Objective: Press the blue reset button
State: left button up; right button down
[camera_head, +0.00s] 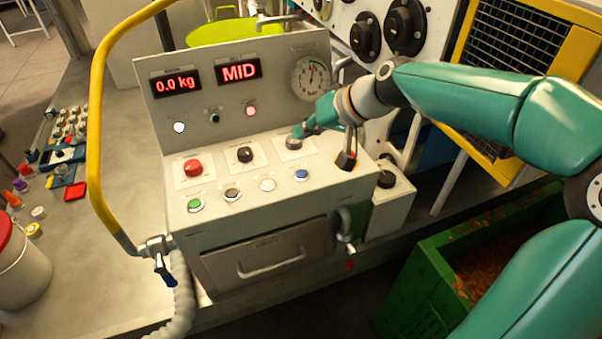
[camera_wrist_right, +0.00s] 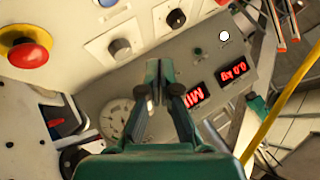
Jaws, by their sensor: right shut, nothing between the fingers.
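The blue button (camera_head: 301,175) is the rightmost in the front row on the sloped panel of the grey console (camera_head: 300,206). My left gripper is not in view.
Green (camera_head: 195,204), black (camera_head: 232,194) and white (camera_head: 267,185) buttons share the front row. A red button (camera_head: 192,168) and a black knob (camera_head: 244,154) sit behind. The wrist view shows a red emergency stop (camera_wrist_right: 26,58).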

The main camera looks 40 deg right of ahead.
aim_at(304, 174)
notch_tip(304, 174, down, 8)
jog(key=b, duration=0.5)
jog(key=shift+r+b, duration=0.25)
jog(key=shift+b, duration=0.1)
jog(key=shift+f+b, duration=0.45)
dwell(0.6)
jog(key=shift+f+b, duration=0.35)
jog(key=shift+b, duration=0.15)
jog(key=shift+s+f+b, duration=0.1)
jog(key=shift+f+b, duration=0.3)
jog(key=shift+b, duration=0.05)
dwell(0.5)
jog(key=shift+r, duration=0.1)
jog(key=shift+r+p, duration=0.55)
jog(key=shift+r, duration=0.2)
